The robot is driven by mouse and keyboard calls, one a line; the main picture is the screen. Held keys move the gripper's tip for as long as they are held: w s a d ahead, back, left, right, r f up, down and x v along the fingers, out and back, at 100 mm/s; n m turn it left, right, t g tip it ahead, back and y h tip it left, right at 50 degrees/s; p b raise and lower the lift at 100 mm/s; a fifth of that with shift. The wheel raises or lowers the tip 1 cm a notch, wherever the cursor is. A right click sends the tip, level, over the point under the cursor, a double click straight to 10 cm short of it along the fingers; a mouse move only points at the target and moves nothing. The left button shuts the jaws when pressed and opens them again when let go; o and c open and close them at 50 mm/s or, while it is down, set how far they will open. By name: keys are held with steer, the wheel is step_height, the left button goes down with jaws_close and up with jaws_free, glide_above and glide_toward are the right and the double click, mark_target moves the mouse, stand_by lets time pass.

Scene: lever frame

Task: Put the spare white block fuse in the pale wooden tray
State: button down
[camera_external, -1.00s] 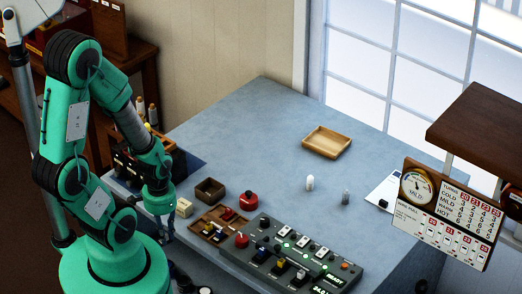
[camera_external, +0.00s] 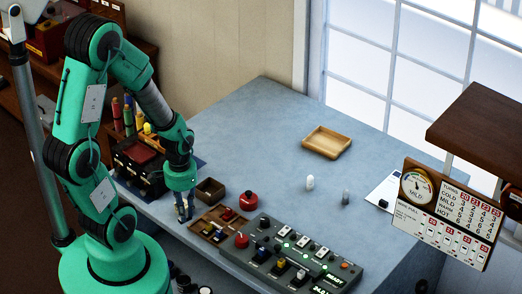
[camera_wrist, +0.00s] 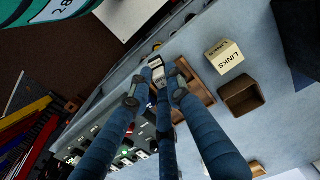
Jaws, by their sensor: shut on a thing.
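My gripper (camera_wrist: 157,82) has its blue fingers closed around a small white block fuse (camera_wrist: 157,70) with dark markings, which shows between the fingertips in the wrist view. In the external view my gripper (camera_external: 184,214) points down at the left front of the table, beside the compartmented wooden box; the fuse cannot be made out there. The pale wooden tray (camera_external: 327,153) lies flat at the back of the table, well to the right of and beyond my gripper. It looks empty.
A compartmented box (camera_external: 218,236), a small brown bin (camera_external: 210,190), a red button (camera_external: 248,199) and a lit control panel (camera_external: 290,262) stand nearby. A cream LINKS block (camera_wrist: 225,57) is beside the bin. A small white piece (camera_external: 310,183) stands before the tray. The table's back left is clear.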

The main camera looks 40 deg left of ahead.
steer(key=w+d+f+n+p, duration=0.2)
steer(key=w, duration=4.8)
steer(key=shift+w+d+f, duration=0.15)
steer(key=shift+w, duration=0.05)
steer(key=shift+w, duration=0.1)
steer(key=p, duration=0.2)
glide_above(317, 144)
steer(key=shift+f, duration=0.8)
steer(key=shift+f+p, duration=0.4)
steer(key=shift+f, duration=1.35)
